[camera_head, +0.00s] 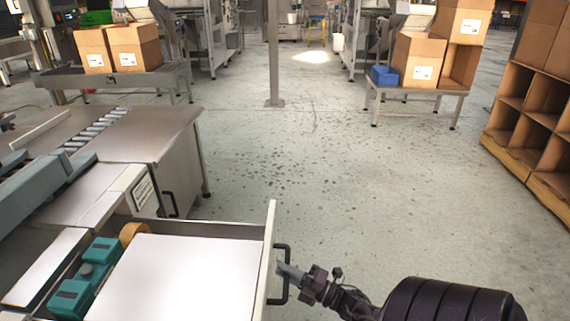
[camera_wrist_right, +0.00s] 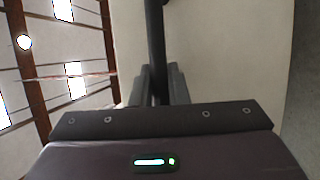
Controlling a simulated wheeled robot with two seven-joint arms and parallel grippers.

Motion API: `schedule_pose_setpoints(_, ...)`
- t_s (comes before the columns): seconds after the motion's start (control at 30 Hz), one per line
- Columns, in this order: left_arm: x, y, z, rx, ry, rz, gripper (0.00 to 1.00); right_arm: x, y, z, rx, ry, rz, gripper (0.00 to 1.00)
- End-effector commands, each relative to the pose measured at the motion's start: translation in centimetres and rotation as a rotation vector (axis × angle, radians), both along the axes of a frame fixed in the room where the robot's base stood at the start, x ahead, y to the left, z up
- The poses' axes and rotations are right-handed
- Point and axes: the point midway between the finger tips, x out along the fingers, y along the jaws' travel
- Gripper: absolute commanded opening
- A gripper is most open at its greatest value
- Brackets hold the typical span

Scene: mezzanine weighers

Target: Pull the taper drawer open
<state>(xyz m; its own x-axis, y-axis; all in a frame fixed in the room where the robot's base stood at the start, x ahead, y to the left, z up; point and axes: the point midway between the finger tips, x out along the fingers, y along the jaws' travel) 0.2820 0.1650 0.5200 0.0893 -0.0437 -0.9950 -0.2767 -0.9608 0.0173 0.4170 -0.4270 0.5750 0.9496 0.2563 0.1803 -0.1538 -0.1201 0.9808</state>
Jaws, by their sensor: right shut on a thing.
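The taper drawer's pale front panel (camera_head: 267,262) stands at the lower middle of the head view. A black bar handle (camera_head: 288,247) is fixed on its right face. My right gripper (camera_head: 288,272) reaches it from the right and is shut on the handle. In the right wrist view the dark handle bar (camera_wrist_right: 156,40) runs between the two grey fingers (camera_wrist_right: 160,88), with the pale panel behind it. The drawer stands out from the machine, and a white flat panel (camera_head: 180,280) lies left of its front. My left gripper is not in view.
Teal parts (camera_head: 88,270) and a tan roll (camera_head: 132,232) sit left of the white panel. A metal cabinet (camera_head: 165,160) with another handle stands behind. The floor (camera_head: 370,190) to the right is clear. Cardboard boxes (camera_head: 418,58) and a shelf rack (camera_head: 540,110) stand farther off.

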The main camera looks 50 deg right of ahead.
Motion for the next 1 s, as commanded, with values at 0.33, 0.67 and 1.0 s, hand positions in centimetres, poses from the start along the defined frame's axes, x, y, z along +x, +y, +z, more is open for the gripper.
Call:
schedule_pose_setpoints(0.33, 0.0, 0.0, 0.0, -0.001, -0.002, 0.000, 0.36, 0.0, 0.0, -0.1, 0.000, 0.001, -0.002, 0.36)
schedule_pose_setpoints(0.67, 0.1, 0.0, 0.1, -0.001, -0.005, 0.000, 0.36, -1.1, -0.3, -0.3, -0.001, 0.003, -0.002, 0.36)
schedule_pose_setpoints(1.0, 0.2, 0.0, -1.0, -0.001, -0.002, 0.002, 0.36, -6.3, -1.7, -1.3, 0.000, 0.004, -0.004, 0.36)
